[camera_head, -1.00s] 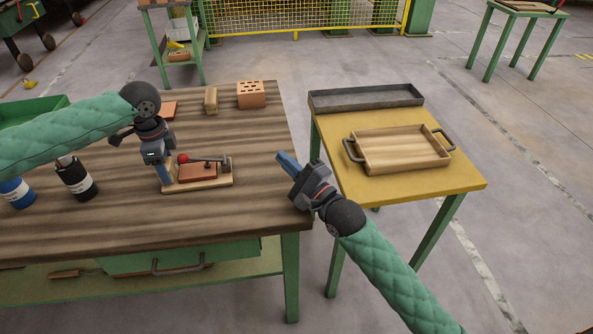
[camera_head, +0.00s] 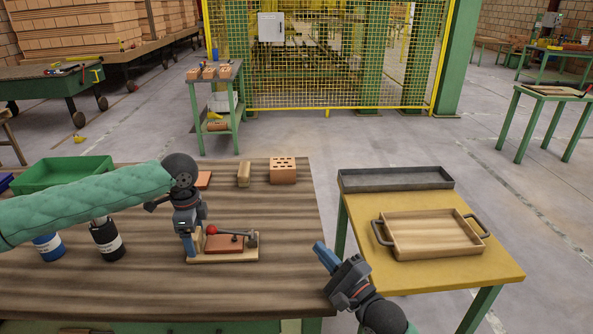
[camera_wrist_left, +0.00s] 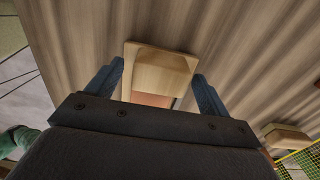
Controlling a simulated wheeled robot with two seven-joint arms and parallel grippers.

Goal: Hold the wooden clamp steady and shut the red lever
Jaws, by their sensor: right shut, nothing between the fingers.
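The wooden clamp (camera_head: 222,258) lies on the brown striped workbench. It has a pale wooden base, a reddish plate and a dark lever with a red knob (camera_head: 211,229) at its left end. The lever lies nearly level above the plate. My left gripper (camera_head: 190,246) points down at the clamp's left end. In the left wrist view its fingers (camera_wrist_left: 158,71) are open on either side of the wooden end block (camera_wrist_left: 163,75), with gaps showing. My right gripper (camera_head: 321,250) is shut and empty, right of the clamp by the bench's right edge. The lever is hidden in the wrist view.
A holed brick (camera_head: 283,172) and a small wooden block (camera_head: 244,174) stand behind the clamp. A yellow table (camera_head: 450,278) at right carries a wooden tray (camera_head: 432,235) and a grey metal tray (camera_head: 395,181). The bench front is clear.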

